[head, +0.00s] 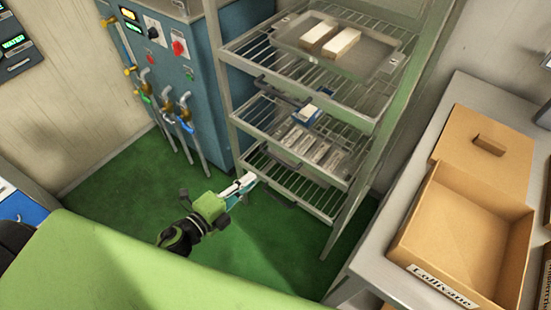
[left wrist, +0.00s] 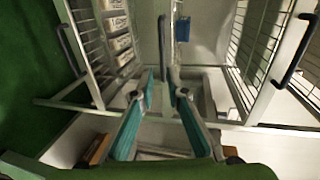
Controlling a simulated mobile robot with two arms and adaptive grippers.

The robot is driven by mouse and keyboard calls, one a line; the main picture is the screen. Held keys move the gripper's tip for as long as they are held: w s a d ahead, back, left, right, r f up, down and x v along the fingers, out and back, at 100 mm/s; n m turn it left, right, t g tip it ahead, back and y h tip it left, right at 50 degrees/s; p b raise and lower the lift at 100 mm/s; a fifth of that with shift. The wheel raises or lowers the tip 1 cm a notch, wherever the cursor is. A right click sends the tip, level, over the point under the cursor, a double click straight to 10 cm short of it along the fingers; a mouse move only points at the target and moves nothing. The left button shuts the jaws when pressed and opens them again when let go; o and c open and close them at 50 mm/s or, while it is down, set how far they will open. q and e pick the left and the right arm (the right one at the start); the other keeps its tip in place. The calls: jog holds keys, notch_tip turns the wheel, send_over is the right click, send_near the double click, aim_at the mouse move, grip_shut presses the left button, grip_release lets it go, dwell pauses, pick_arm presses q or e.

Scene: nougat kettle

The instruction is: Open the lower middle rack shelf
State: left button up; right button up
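The metal rack (head: 362,122) stands at the upper middle of the head view with wire shelves one above another. A middle shelf (head: 338,182) carries silvery packets, and a lower shelf (head: 327,212) is below it. I cannot tell for sure which one is the lower middle shelf. My left gripper (head: 246,183) is at the front left of the lower shelves. In the left wrist view its teal fingers (left wrist: 162,85) are apart, with a dark bar handle (left wrist: 162,40) between or just beyond the tips. Contact cannot be told. My right gripper is not in view.
The top shelf holds a tray (head: 369,62) with two pale blocks. A blue machine (head: 215,90) with taps stands left of the rack. A grey table (head: 383,262) with a cardboard box (head: 430,250) is at right. Green floor (head: 120,185) is open at left.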

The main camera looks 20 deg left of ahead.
aim_at(276, 158)
pick_arm(q)
jog(key=x, duration=1.3)
jog(key=shift+w+d+r, duration=0.15)
jog(key=shift+w+d, duration=0.05)
jog(key=shift+d, duration=0.05)
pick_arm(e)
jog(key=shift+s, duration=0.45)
pick_arm(q)
grip_shut()
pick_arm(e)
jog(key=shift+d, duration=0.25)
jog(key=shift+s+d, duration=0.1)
